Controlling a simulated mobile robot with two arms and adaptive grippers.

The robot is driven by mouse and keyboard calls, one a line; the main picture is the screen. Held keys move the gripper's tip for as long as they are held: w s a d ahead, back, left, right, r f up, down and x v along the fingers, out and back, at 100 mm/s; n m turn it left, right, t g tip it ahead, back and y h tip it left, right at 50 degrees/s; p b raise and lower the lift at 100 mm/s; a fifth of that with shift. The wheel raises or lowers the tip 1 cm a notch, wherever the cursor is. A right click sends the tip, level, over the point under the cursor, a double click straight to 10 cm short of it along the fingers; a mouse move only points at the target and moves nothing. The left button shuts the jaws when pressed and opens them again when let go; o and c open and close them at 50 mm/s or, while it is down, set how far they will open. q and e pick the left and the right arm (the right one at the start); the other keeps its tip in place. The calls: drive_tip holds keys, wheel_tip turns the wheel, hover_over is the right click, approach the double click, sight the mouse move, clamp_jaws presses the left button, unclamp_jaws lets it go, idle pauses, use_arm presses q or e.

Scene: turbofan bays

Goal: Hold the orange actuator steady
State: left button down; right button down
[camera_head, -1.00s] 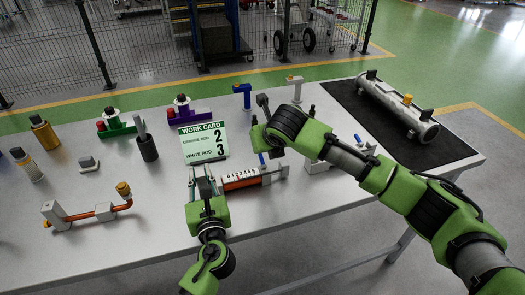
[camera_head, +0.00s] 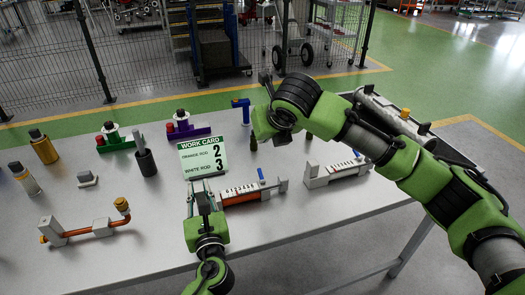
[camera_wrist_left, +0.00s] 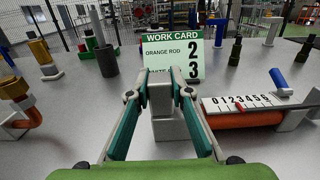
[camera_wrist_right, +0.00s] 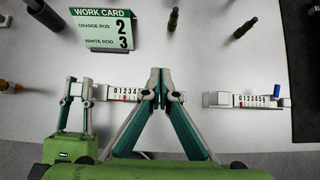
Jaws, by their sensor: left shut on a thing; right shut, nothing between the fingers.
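The orange actuator (camera_head: 240,196) lies on the bench, with an orange rod, a white numbered scale and a blue lever at its right end. The left wrist view shows its scale (camera_wrist_left: 240,103), a red mark on it and the blue lever (camera_wrist_left: 280,82). My left gripper (camera_head: 203,193) is shut on the actuator's grey left end block (camera_wrist_left: 168,122). My right gripper (camera_wrist_right: 160,78) is shut and empty, in front of part of the scale in the right wrist view. The white actuator (camera_head: 335,172) lies to the right. The work card (camera_head: 203,157) reads orange rod 2, white rod 3.
A pipe assembly with an orange tube (camera_head: 85,230) lies at left. A dark cylinder (camera_head: 147,163) and green (camera_head: 115,140) and purple (camera_head: 187,128) fixtures stand behind. A blue-topped post (camera_head: 243,112) stands past the card. The bench front is clear.

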drive_tip(key=shift+s+d+r, duration=0.1)
drive_tip(key=shift+s+r, duration=0.05)
drive_tip(key=shift+r, duration=0.55)
drive_tip(key=shift+s+r, duration=0.1)
drive_tip(key=shift+r, duration=0.6)
drive_tip(key=c, duration=2.2)
unclamp_jaws()
drive_tip(key=shift+o, duration=0.2)
drive_tip(key=s+a+f+m+y, duration=0.1)
drive_tip(key=a+f+m+y, duration=0.1)
drive_tip(key=a+f+m, duration=0.1)
drive_tip(key=shift+s+a+m, duration=0.3)
drive_tip(key=shift+a+m, duration=0.4)
drive_tip(key=shift+a, duration=0.55)
drive_tip(key=m+t, duration=0.5)
drive_tip(key=m, duration=2.7)
approach(260, 172)
drive_tip(key=shift+h, duration=0.4)
drive_tip(key=x, duration=1)
drive_tip(key=shift+w+a, duration=0.15)
drive_tip(key=shift+a, duration=0.1)
